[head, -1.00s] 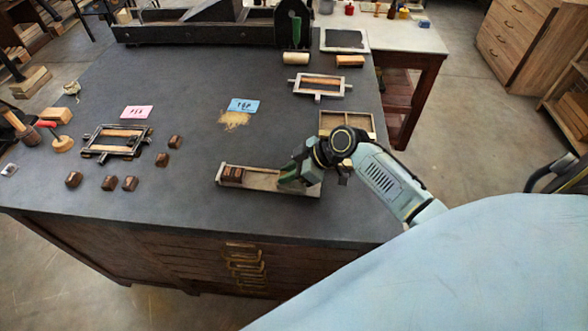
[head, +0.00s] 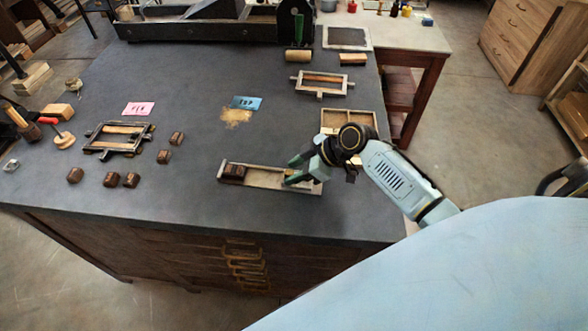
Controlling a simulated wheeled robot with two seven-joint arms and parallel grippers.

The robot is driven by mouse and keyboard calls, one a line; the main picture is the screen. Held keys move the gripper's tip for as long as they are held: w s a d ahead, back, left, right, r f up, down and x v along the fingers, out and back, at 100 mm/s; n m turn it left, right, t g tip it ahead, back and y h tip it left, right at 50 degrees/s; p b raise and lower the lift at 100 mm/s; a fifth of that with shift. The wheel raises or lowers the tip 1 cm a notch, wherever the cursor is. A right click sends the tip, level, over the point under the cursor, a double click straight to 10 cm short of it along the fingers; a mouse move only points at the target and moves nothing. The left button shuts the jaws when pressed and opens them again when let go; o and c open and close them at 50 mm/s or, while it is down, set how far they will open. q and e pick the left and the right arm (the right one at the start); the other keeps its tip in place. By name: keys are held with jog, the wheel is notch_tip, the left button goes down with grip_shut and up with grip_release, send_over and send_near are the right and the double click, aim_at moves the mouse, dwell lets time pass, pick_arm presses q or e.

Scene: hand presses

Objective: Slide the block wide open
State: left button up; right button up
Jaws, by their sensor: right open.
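A long shallow metal tray (head: 262,183) lies near the front edge of the dark table. Dark brown lettered pieces (head: 234,171) sit at its left end, and its middle is bare. My right gripper (head: 291,170) is at the tray's right end. Its green fingers are apart, one near the far wall and one low over the tray. A small pale piece shows near the lower finger; I cannot tell whether it is the sliding block. The wrist hides part of the right end. My left gripper is out of view.
Loose dark brown pieces (head: 132,180) and a framed form (head: 118,138) lie to the left. A pink card (head: 138,108) and a blue card (head: 246,103) lie farther back. A wooden compartment box (head: 349,116) stands behind my right wrist. Table in front of the tray is clear.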

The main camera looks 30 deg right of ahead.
jog(key=v, duration=1.3)
jog(key=shift+a, duration=0.1)
